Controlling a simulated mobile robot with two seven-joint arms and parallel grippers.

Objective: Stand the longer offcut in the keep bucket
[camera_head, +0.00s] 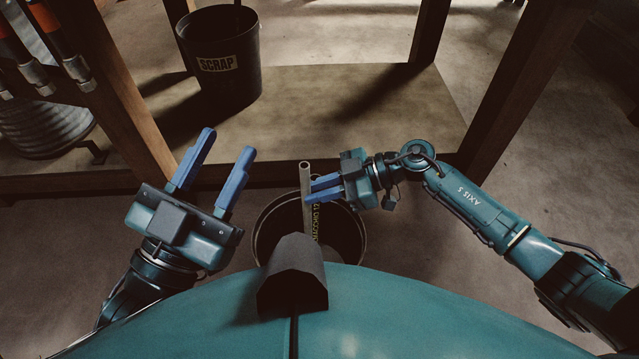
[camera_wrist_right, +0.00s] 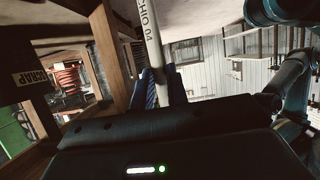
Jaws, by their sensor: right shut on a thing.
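My right gripper (camera_head: 315,188) is shut on a long grey-brown hose offcut (camera_head: 305,172) with yellow lettering. The offcut is roughly upright, its open top end above the fingers. In the right wrist view the offcut (camera_wrist_right: 155,30) rises between the blue fingers (camera_wrist_right: 162,88), with dark lettering showing. A dark, unlabelled-looking bucket (camera_head: 270,222) stands under it, close to my body. The offcut's lower part overlaps the bucket's mouth; its lower end is hidden, so I cannot tell if it touches the bottom. My left gripper (camera_head: 228,142) is open and empty, left of the bucket.
A black bucket marked SCRAP (camera_head: 222,85) stands on a low wooden shelf (camera_head: 350,100) further back, with a thin thing rising from it. Wooden posts (camera_head: 430,30) frame the shelf. Hoses with metal fittings (camera_head: 40,75) hang at the far left. My dark body part covers the bucket's near side.

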